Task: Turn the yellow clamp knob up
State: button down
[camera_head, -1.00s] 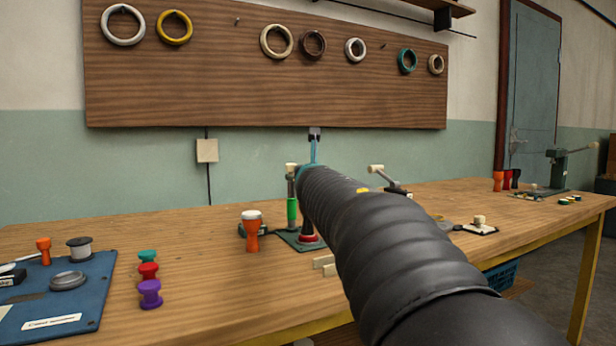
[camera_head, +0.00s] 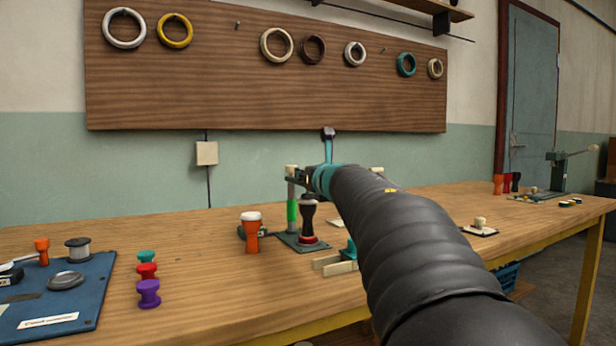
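I cannot make out a yellow clamp knob for certain. A small yellow patch (camera_head: 390,190) shows on the upper edge of my dark ribbed arm and looks like part of it. A bench fixture with a green-sleeved post (camera_head: 292,211) and a cream knob on top (camera_head: 291,169) stands on a dark green plate beside the far end of my arm. A dark goblet drum (camera_head: 308,213) stands upright on its red seat (camera_head: 307,240). My gripper's fingers are not visible; my arm's far end, with teal bands, reaches over the bench by the post.
An orange goblet drum (camera_head: 251,236) stands left of the fixture. Pale blocks (camera_head: 340,267) and a teal piece (camera_head: 350,250) lie in front. Small spools (camera_head: 148,293) and a blue board (camera_head: 60,300) are at left. Bare wooden bench (camera_head: 200,275) lies between.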

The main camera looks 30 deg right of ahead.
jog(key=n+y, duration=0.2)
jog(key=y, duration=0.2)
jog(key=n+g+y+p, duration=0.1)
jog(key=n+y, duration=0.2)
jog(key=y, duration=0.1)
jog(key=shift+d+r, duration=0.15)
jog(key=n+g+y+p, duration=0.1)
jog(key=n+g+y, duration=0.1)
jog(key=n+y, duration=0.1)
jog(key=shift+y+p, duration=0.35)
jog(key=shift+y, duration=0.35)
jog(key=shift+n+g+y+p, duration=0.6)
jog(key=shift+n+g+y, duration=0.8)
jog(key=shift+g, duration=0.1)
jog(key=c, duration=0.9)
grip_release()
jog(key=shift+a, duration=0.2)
